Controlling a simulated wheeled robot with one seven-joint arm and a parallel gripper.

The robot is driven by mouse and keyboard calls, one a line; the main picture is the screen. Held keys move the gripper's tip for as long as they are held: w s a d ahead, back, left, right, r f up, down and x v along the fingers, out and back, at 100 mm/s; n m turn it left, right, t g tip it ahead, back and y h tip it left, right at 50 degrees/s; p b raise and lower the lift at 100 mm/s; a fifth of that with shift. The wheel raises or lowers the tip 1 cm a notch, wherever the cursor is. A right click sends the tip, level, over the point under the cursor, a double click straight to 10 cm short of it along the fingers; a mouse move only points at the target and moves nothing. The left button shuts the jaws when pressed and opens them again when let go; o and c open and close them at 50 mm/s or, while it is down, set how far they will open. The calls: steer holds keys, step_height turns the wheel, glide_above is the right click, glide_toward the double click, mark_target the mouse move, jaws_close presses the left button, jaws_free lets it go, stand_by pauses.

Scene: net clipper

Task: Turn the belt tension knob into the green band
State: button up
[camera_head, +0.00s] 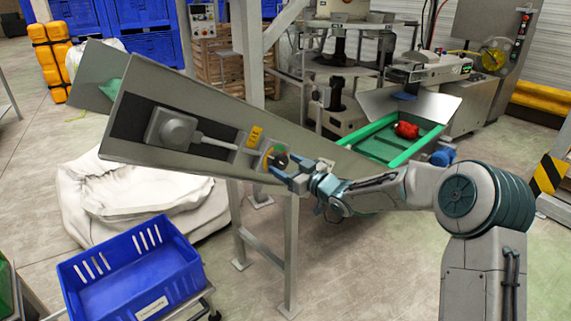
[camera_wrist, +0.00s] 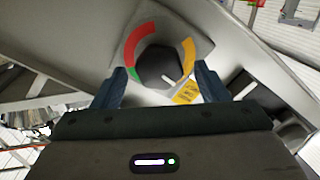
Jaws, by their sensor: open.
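The belt tension knob (camera_wrist: 157,64) is dark and many-sided, on a pale dial plate at the top of the wrist view. The dial has a red band (camera_wrist: 136,42), a yellow-orange band (camera_wrist: 189,57) on the right, and a short green band (camera_wrist: 133,73) at lower left. A white mark on the knob points to lower right, away from green. In the head view the dial (camera_head: 270,155) sits on the grey side panel, partly hidden by my gripper (camera_head: 285,168). In the wrist view my gripper (camera_wrist: 162,72) is open, its fingers on either side of the knob; contact is unclear.
The sloping grey panel (camera_head: 150,100) carries a motor housing (camera_head: 176,128) and a yellow label (camera_head: 254,137) left of the dial. A blue crate (camera_head: 135,270) stands below left. A green-edged tray (camera_head: 425,140) with a red object lies behind my arm.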

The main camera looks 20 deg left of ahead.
steer(key=shift+w+a, duration=0.25)
steer(key=shift+a, duration=0.25)
steer(key=c, duration=1)
steer(key=shift+m+p, duration=0.3)
